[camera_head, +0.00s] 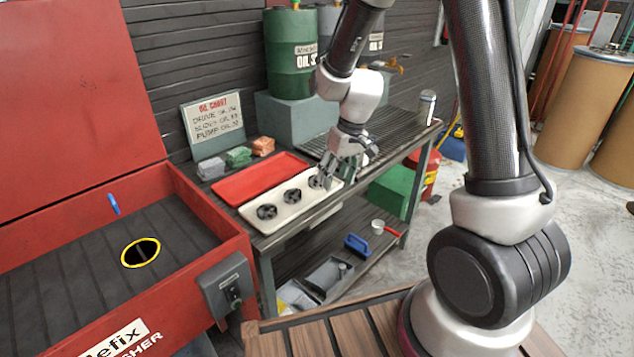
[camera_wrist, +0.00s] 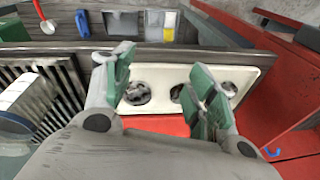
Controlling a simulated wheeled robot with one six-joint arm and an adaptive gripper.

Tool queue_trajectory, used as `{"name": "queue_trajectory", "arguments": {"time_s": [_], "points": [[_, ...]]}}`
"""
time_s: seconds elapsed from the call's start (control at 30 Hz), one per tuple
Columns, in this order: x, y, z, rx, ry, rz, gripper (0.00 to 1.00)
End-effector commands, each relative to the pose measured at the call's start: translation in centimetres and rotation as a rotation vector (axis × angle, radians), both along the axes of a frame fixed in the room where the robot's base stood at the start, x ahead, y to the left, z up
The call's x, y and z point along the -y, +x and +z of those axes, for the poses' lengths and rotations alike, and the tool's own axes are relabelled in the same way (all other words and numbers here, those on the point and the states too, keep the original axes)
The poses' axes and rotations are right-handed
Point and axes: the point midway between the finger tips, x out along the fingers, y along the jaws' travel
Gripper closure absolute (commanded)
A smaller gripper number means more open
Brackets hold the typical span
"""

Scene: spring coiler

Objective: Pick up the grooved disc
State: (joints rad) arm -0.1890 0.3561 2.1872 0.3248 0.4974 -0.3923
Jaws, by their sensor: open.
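A cream tray (camera_head: 250,216) on the bench holds a row of dark round discs. The near-left disc (camera_head: 267,211), middle disc (camera_head: 293,196) and far-right disc (camera_head: 316,182) show in the head view; I cannot tell which is the grooved one. My gripper (camera_head: 340,172) is open and empty, over the far-right end of the tray. In the wrist view, my gripper's green-padded fingers (camera_wrist: 162,78) are spread above the tray, with one disc (camera_wrist: 137,92) between them. Another disc (camera_wrist: 177,93) is partly hidden by the right finger, and a third (camera_wrist: 228,89) lies beyond it.
A red tray (camera_head: 262,178) lies behind the cream one. A slatted grate (camera_head: 390,127) and a can (camera_head: 426,107) are to the right. A red parts washer (camera_head: 215,250) stands at the left. Colored rag stacks (camera_head: 238,156) and an oil chart sign (camera_head: 213,120) stand behind.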

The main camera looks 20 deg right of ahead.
Motion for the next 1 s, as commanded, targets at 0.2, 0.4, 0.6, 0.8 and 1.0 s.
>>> {"name": "queue_trajectory", "arguments": {"time_s": [0.2,0.4,0.6,0.8,1.0], "points": [[-0.8,7.3,0.8,0.268,-0.016,0.107,0.43],[-1.0,8.1,-0.6,0.287,-0.03,0.15,0.43],[-1.7,9.0,-3.0,0.286,-0.029,0.151,0.43],[-2.3,9.9,-5.7,0.285,-0.029,0.148,0.43],[-2.5,10.2,-6.2,0.287,-0.03,0.149,0.43]]}}
